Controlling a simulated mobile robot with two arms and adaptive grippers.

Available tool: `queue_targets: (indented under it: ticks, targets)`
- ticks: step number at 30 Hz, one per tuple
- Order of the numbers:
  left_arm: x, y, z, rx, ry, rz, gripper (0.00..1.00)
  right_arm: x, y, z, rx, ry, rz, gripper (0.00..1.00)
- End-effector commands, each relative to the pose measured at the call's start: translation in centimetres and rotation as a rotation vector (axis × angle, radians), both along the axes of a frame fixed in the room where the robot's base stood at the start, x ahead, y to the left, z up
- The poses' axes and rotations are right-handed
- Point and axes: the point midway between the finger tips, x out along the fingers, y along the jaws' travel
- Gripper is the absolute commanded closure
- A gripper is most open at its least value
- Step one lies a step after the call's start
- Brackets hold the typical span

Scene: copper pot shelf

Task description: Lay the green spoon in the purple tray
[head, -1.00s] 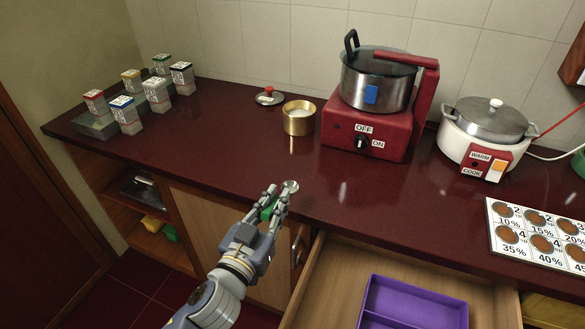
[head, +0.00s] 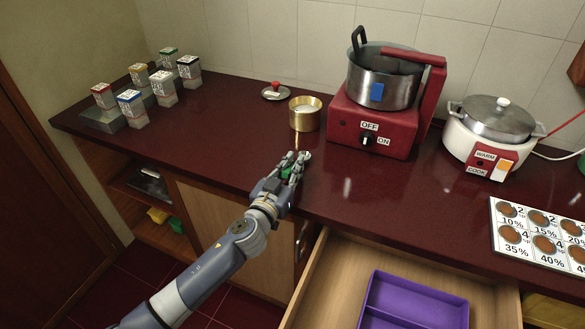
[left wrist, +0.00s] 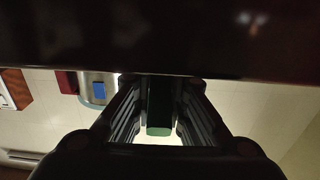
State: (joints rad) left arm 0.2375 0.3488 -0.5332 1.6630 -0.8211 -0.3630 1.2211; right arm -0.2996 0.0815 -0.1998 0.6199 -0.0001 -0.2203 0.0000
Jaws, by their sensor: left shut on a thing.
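My left gripper (head: 294,160) is shut on the green spoon (head: 287,174) over the front part of the dark red counter. In the left wrist view the spoon's green end (left wrist: 158,131) sits between the two fingers (left wrist: 158,112). The purple tray (head: 416,286) lies in the open drawer at the bottom right, to the right of and below my left gripper. My right gripper is not in view.
The drawer (head: 315,282) stands open below the counter (head: 225,120). A brass bowl (head: 306,113) stands just behind the gripper. A red burner (head: 372,125) with a steel pot (head: 380,88), a white cooker (head: 490,130) and several spice boxes (head: 131,108) stand further back.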

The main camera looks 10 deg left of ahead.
Motion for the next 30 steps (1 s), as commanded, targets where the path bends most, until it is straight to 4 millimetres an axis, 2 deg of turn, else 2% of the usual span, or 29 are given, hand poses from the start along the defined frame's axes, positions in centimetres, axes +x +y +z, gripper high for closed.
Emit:
queue_targets:
  ticks: [14, 15, 17, 30]
  targets:
    - [0.02, 0.02, -0.95, -0.002, -0.004, 0.001, 1.0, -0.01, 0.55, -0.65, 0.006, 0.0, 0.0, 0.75]
    - [0.02, 0.04, -0.84, -0.002, -0.004, 0.001, 0.81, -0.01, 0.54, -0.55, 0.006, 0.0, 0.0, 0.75]
    - [0.02, 0.03, -0.78, -0.002, -0.004, 0.001, 0.68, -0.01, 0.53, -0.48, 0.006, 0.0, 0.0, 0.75]
    - [0.02, 0.03, -0.76, -0.001, -0.003, 0.0, 0.66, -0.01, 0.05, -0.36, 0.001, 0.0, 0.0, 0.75]
